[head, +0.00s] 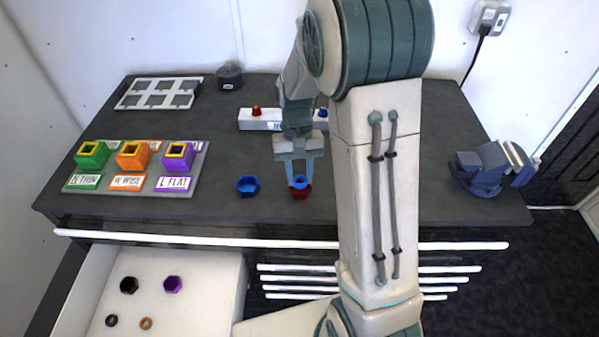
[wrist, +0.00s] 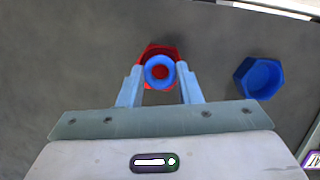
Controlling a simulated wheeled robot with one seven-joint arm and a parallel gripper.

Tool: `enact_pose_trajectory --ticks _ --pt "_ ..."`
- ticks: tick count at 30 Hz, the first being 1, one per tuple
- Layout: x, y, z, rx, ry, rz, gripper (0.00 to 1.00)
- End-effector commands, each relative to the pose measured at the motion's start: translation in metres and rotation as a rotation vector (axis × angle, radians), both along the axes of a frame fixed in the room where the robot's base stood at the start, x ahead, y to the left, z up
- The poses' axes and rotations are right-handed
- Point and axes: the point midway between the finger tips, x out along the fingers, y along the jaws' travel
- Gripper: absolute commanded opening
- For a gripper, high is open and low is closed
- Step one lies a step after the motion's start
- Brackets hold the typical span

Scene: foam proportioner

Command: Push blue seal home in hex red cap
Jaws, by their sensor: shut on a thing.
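The hex red cap (head: 300,193) stands open side up on the dark bench top, and it also shows in the wrist view (wrist: 152,52). The blue seal (wrist: 159,72) is a ring at the cap's mouth, and red shows through its hole. In the head view the seal (head: 300,182) sits at or just above the cap's rim; I cannot tell how deep it is. My gripper (head: 300,178) points down over the cap, shut on the blue seal, with its fingertips on either side of it (wrist: 160,78).
A blue hex cap (head: 248,185) stands left of the red cap. A block tray (head: 135,168) with green, orange and purple blocks lies further left. A vise (head: 492,166) is at the right. An open drawer (head: 200,295) holds caps and rings.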

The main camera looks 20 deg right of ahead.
Motion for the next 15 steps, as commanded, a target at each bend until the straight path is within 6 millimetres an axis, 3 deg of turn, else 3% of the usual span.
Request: enact_pose_trajectory --ticks 13,14,15 --pt "-0.0018 0.0 0.0001 0.0 0.0 0.0 0.1" --pt "-0.0018 0.0 0.0001 0.0 0.0 0.0 0.34" --pt "-0.0018 0.0 0.0001 0.0 0.0 0.0 0.45"
